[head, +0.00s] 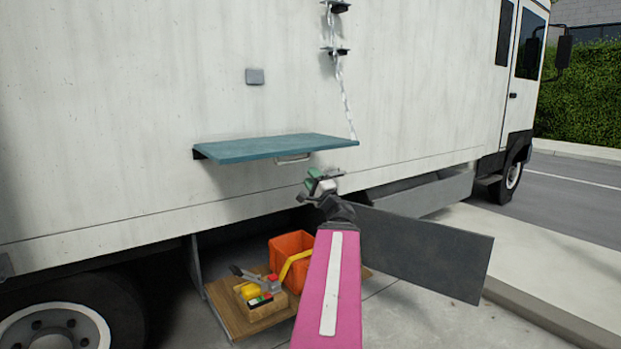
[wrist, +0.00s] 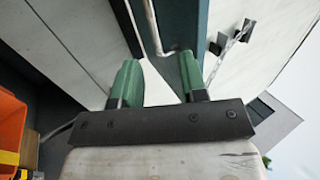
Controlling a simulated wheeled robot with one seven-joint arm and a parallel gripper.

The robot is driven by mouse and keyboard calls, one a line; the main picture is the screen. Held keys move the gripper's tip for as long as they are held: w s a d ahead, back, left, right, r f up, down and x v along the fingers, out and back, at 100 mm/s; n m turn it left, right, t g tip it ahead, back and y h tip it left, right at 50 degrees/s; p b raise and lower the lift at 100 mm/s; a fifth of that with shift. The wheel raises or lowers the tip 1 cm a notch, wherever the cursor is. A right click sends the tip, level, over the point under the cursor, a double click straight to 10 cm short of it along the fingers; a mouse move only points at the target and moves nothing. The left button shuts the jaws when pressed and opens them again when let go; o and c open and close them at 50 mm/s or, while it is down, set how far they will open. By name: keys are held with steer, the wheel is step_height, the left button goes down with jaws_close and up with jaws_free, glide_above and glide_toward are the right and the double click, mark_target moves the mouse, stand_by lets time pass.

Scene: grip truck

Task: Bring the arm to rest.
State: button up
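My gripper (head: 318,182) is at the end of my pink arm, in front of the truck's side and just below the right part of the teal fold-down shelf in the head view. In the wrist view, its two green fingers (wrist: 158,80) stand apart with nothing held between them. A pale metal handle (head: 292,159) under the shelf also shows in the wrist view (wrist: 151,25), beyond the fingers. I cannot tell the exact gap between fingers and handle.
The teal shelf (head: 260,147) juts from the white truck (head: 130,100). A chain (head: 345,95) hangs to its right corner. Below, a wooden platform (head: 222,305) bears an orange bin (head: 290,245) and a tool box. A dark panel (head: 430,255) stands right of my arm. Pavement lies free at right.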

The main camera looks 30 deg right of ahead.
stand_by(0.3)
steer(key=w+a+f+n+g+y, duration=0.35)
steer(key=a+f+n+g, duration=0.3)
steer(key=a+f, duration=0.6)
steer(key=w+a+f+n+g+y, duration=0.4)
steer(key=a+f+g, duration=0.3)
steer(key=a+f, duration=0.6)
steer(key=s+a+f+n+g+h, duration=0.3)
steer(key=s+a+f+g+h, duration=0.1)
steer(key=f, duration=0.5)
steer(key=s+a+f+n+g+h, duration=0.4)
steer(key=s+a+f+g, duration=0.2)
steer(key=f, duration=0.4)
steer(key=shift+s+a+f, duration=0.2)
steer(key=shift+s+a, duration=0.35)
steer(key=shift+s, duration=0.25)
steer(key=shift+d, duration=0.1)
